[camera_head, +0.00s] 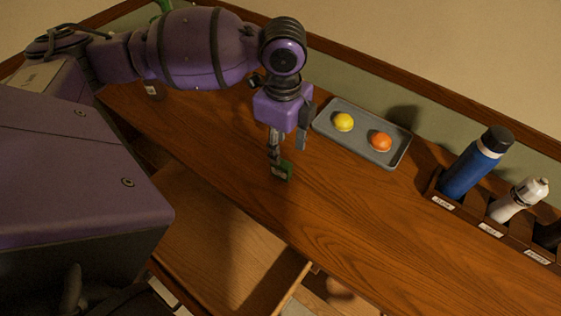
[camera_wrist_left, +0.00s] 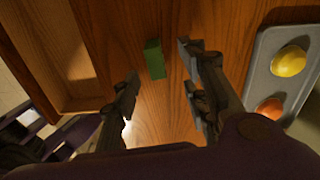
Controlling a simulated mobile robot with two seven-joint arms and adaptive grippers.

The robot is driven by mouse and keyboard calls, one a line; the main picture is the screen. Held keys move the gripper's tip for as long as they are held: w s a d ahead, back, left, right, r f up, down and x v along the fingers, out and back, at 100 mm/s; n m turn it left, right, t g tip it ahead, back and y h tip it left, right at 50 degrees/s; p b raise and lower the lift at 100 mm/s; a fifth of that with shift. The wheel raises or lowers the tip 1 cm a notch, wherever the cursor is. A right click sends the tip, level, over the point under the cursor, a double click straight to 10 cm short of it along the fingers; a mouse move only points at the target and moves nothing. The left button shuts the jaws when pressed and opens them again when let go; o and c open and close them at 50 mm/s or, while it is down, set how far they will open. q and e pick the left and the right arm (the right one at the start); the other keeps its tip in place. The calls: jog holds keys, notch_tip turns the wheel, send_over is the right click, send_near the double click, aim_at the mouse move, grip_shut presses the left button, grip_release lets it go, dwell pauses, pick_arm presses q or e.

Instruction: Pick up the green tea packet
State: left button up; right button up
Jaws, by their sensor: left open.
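The green tea packet (camera_head: 285,171) is a small green box on the wooden counter, just below my left gripper in the head view. My right gripper is not in view.
A grey tray (camera_head: 335,134) with a yellow fruit (camera_head: 344,121) and an orange fruit (camera_head: 381,141) lies to the right. A rack holds a blue bottle (camera_head: 472,170) and a white bottle (camera_head: 515,202). An open drawer (camera_head: 225,245) is below the counter.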

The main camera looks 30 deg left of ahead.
aim_at(282, 162)
pick_arm(q)
jog(key=f, duration=0.6)
jog(key=shift+s+f, duration=0.15)
jog(key=shift+s, duration=0.2)
grip_shut()
